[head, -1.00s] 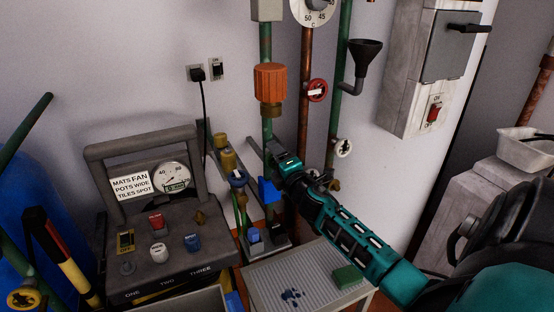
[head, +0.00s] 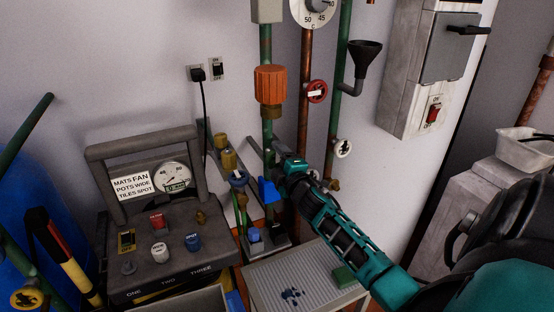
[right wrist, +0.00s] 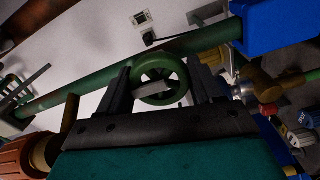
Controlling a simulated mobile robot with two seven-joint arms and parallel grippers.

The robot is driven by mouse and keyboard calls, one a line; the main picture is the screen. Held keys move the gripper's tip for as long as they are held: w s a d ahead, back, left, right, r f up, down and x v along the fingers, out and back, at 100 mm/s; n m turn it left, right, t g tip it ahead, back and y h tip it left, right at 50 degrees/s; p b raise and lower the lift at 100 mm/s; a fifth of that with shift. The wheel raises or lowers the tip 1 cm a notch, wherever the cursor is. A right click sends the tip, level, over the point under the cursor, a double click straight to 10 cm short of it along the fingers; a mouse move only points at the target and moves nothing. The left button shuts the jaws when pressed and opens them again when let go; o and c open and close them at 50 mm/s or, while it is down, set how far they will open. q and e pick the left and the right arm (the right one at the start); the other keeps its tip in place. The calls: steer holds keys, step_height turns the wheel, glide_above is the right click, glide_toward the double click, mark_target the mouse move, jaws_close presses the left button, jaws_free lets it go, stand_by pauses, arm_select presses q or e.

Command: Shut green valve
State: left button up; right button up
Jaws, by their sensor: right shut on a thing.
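The green valve (right wrist: 176,72) is a round green handwheel on a green pipe (right wrist: 180,46) in the right wrist view. My right gripper (right wrist: 158,84) is shut on it, with one dark finger on each side of the wheel. In the head view my teal right gripper (head: 286,166) reaches to the green pipe (head: 267,132) from the lower right and hides the wheel. I cannot tell how far the wheel is turned. My left gripper is not in view.
A blue block (head: 268,190) sits on the pipe beside my gripper. Above are an orange fitting (head: 269,84) and a red handwheel (head: 317,91). A grey control box (head: 165,255) stands left.

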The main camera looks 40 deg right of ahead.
steer(key=o, duration=1)
steer(key=shift+o, duration=0.2)
steer(key=shift+s, duration=0.1)
steer(key=v, duration=1.2)
steer(key=shift+s, duration=0.35)
steer(key=shift+a, duration=0.1)
